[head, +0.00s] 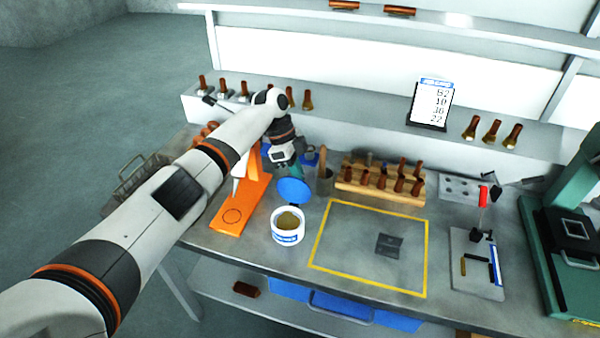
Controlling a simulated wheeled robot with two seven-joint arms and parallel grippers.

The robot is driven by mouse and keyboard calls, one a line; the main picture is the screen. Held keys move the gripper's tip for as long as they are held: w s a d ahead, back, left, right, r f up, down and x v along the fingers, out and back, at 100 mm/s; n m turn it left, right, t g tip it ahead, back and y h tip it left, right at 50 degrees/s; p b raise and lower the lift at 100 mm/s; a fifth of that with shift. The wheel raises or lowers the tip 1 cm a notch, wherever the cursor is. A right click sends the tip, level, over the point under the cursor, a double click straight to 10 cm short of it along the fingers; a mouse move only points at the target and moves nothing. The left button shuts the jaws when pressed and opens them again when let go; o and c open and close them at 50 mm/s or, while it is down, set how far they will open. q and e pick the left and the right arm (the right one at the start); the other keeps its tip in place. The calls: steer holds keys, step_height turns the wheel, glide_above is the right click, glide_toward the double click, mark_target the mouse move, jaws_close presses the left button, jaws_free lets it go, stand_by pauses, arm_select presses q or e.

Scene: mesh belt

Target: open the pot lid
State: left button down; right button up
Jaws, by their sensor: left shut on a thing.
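A white pot (288,228) with blue lettering stands upright on the grey bench, left of the yellow outlined square. Its top is uncovered and shows a brownish-yellow content. The round blue lid (294,191) is raised and tilted, just behind and above the pot, apart from its rim. My left gripper (292,172) reaches down from behind and is shut on the lid near its upper edge. The fingertips are small and partly hidden. My right gripper is not in view.
An orange stand (240,205) is close left of the pot. A grey cup (324,180) and a wooden rack (378,187) with brown-handled tools are behind and right. The yellow square (345,264) holds a small dark piece (389,245). A green machine (565,240) stands far right.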

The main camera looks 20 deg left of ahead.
arm_select(q)
steer(key=shift+f, duration=0.1)
stand_by(0.5)
steer(key=c, duration=1.8)
jaws_free()
steer(key=shift+c, duration=0.2)
steer(key=shift+w+a+r+b, duration=0.15)
steer(key=shift+a+r+b, duration=0.05)
steer(key=shift+r+b, duration=0.2)
steer(key=b+v, duration=0.2)
steer(key=v, duration=0.9)
steer(key=shift+b, duration=0.4)
steer(key=shift+w+f, duration=0.1)
steer(key=shift+f, duration=0.05)
